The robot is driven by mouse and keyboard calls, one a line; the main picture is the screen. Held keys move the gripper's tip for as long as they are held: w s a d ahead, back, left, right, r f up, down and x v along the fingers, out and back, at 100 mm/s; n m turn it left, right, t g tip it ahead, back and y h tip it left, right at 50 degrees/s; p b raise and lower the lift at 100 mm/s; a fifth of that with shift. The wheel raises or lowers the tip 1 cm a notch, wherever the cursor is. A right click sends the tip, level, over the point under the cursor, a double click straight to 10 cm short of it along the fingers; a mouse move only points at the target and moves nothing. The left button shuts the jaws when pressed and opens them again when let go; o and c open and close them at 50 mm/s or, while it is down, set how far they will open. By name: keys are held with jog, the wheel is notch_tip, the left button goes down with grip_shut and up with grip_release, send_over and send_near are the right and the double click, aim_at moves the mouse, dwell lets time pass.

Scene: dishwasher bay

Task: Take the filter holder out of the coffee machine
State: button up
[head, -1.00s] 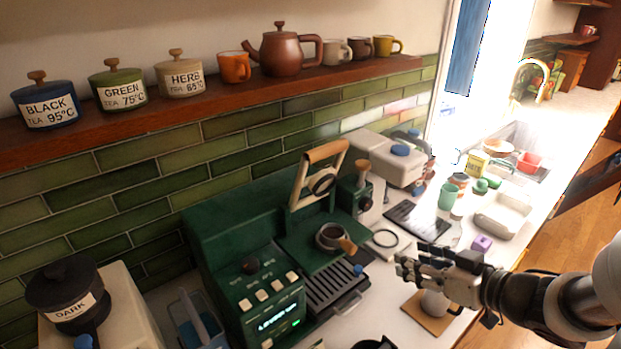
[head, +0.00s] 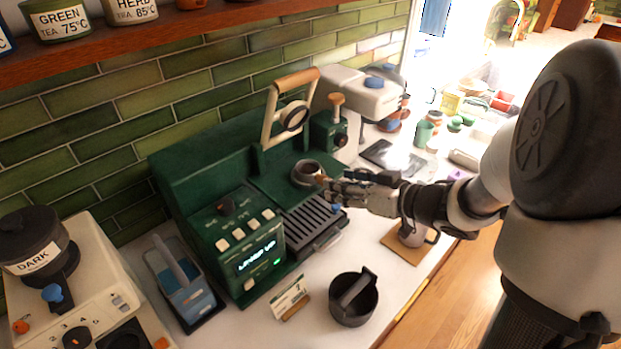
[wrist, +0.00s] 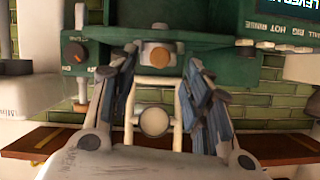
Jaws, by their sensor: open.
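The green coffee machine (head: 195,190) stands against the tiled wall. The filter holder (head: 306,170) sits in it as a round metal cup, its short wooden handle pointing towards my gripper. My gripper (head: 326,187) is at this handle, above the right end of the drip grate. In the wrist view, which looks upside down, the handle's round wooden end (wrist: 158,57) shows between the two open fingers (wrist: 160,85). I see a gap on both sides of it. The machine's pale lever (wrist: 153,121) stands up behind. The gripper hides part of the handle in the head view.
A dark knock bin (head: 354,297) and a small card (head: 290,298) stand in front of the machine. A jug on a wooden board (head: 406,247) is below my arm. A grinder (head: 70,270) and a blue container (head: 183,283) are at the left.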

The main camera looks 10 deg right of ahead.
aim_at(315, 177)
jog(key=b+x, duration=0.2)
jog(key=x, duration=0.3)
jog(key=shift+d+f, duration=0.1)
jog(key=shift+f, duration=0.05)
jog(key=shift+c, duration=0.4)
grip_shut()
